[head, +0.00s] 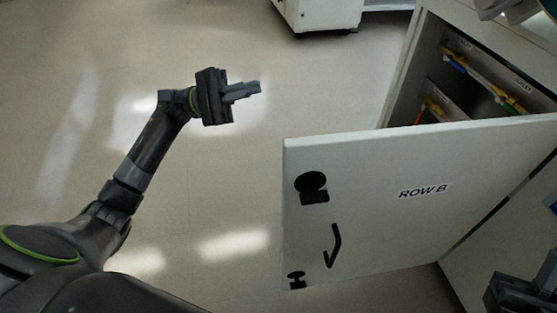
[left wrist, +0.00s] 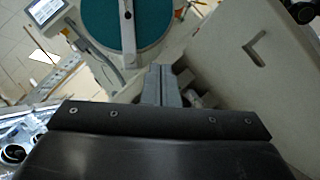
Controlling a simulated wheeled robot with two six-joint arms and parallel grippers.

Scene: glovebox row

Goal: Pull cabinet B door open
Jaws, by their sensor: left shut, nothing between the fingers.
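The cabinet B door (head: 400,200) is a white panel marked ROW B. In the head view it stands swung out from the cabinet (head: 405,70), and the inside shows behind its top edge. It carries a dark bent handle (head: 334,246) and a round black fitting (head: 311,182). My left gripper (head: 255,90) is shut and empty, left of the door and apart from it. In the left wrist view its fingers (left wrist: 162,84) are together, and a white panel with a handle (left wrist: 256,48) is at right. My right gripper (head: 520,290) is partly in view at lower right; its fingertips are unclear.
Yellow, blue and red lines (head: 480,68) run inside the cabinet. A white wheeled unit (head: 318,14) stands at the top. Open floor (head: 230,190) lies left of the door. The left wrist view shows a teal round panel (left wrist: 128,25) and a screen (left wrist: 45,10).

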